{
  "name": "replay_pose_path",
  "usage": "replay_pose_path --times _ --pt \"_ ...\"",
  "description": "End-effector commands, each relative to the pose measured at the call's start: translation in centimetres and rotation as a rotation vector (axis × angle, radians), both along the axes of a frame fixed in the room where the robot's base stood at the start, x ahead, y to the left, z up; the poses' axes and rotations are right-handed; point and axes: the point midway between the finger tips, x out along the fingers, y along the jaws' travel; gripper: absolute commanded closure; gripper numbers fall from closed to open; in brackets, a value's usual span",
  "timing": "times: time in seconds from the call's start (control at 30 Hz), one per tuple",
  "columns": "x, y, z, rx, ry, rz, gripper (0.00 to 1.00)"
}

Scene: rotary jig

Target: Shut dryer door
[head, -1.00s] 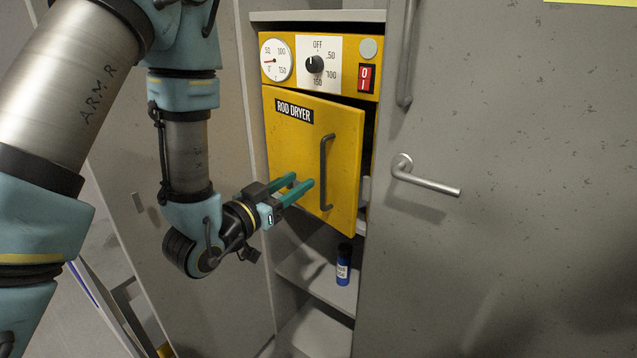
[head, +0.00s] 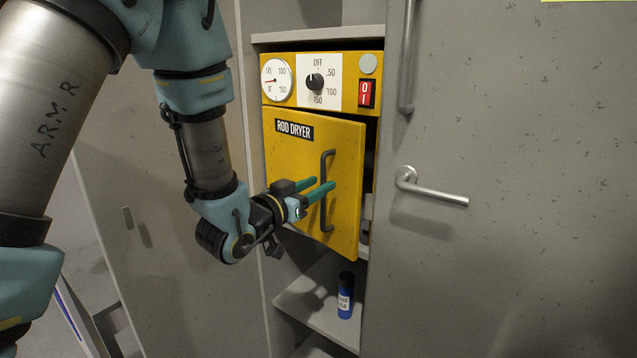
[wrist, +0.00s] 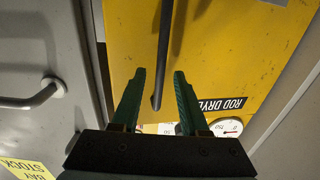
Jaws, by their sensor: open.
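The yellow dryer door (head: 300,205), labelled ROD DRYER, stands slightly ajar, with a dark gap along its right edge. Its dark vertical bar handle (head: 326,165) is near that right edge. My gripper (head: 325,185) is open, its two green fingers pointing at the door by the handle. In the wrist view, the handle (wrist: 166,50) runs down between and beyond the fingertips of my gripper (wrist: 158,75), and the yellow door (wrist: 215,40) fills the background. I cannot tell whether the fingers touch the handle or door.
The dryer's control panel (head: 345,82) with gauge, knob and red switch is above the door. A blue bottle (head: 345,303) stands on the shelf below. A grey cabinet door with a lever handle (head: 432,188) is on the right, and another grey panel is on the left.

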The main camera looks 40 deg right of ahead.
Motion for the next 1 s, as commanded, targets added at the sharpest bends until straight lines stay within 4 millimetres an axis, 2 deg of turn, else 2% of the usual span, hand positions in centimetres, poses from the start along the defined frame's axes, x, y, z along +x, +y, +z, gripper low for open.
replay_pose_path --times 0.13,0.4,0.8,1.0 --pt "0.22 -0.75 -0.03 0.001 0.000 0.001 0.56" --pt "0.25 -0.85 -0.08 0.001 0.000 0.001 0.56" --pt "0.23 -0.84 -0.07 0.000 0.000 0.001 1.00" --pt "0.23 -0.84 -0.07 0.000 0.000 0.001 1.00"
